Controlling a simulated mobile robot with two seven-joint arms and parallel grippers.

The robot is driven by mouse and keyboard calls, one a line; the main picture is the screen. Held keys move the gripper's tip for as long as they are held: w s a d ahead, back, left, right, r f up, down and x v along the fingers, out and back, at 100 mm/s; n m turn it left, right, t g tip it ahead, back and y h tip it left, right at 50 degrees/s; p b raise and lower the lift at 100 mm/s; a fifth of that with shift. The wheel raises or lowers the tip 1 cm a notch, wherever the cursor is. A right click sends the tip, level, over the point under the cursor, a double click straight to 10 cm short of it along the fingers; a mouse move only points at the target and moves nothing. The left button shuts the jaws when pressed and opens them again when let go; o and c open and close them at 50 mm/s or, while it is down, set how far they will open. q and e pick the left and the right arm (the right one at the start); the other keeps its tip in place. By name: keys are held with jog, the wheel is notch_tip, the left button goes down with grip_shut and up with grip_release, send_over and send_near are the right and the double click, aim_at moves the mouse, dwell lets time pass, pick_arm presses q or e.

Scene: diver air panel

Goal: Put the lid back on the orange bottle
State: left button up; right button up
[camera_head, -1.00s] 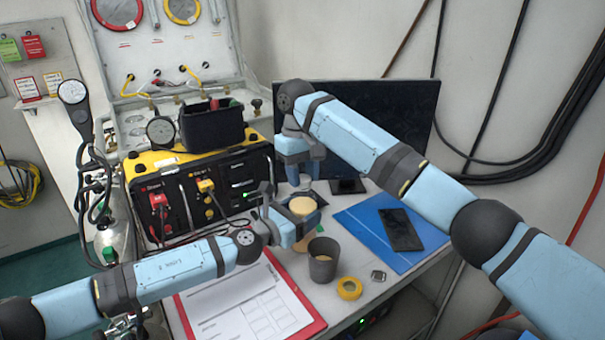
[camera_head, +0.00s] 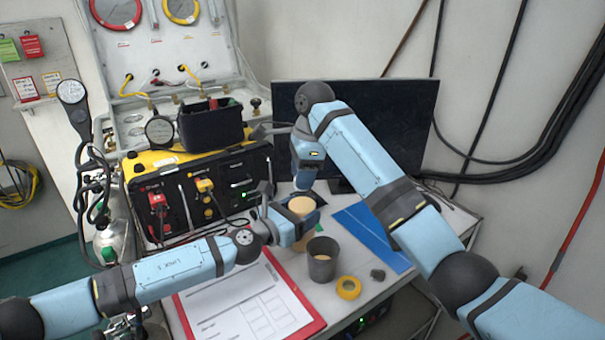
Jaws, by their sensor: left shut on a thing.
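The orange bottle (camera_head: 301,206) shows as a pale orange rounded shape above the table. My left gripper (camera_head: 303,222) is shut on it from the left and hides part of it. My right gripper (camera_head: 303,187) points down just behind and above the bottle. Its fingertips are small and partly hidden, so I cannot tell whether it is open or shut, or whether it holds anything. I cannot make out the lid for certain.
A dark grey cup (camera_head: 322,262) stands just in front of the bottle, with a yellow tape roll (camera_head: 349,288) nearby. A red clipboard (camera_head: 312,325) lies front left. The yellow-black air panel (camera_head: 150,166) is left, a monitor (camera_head: 400,105) behind, and a blue folder (camera_head: 352,228) right.

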jog(key=o, duration=0.4)
jog(key=shift+o, duration=0.2)
jog(key=shift+r, duration=0.15)
notch_tip(320, 180, up, 12)
jog(key=d, duration=0.1)
jog(key=shift+w+d, duration=0.15)
jog(key=shift+d, duration=0.2)
pick_arm(q)
jog(key=o, duration=1.8)
pick_arm(e)
jog(key=shift+f, duration=0.2)
pick_arm(q)
jog(key=v, duration=1.4)
jog(key=shift+d, duration=0.1)
pick_arm(e)
jog(key=shift+r, duration=0.25)
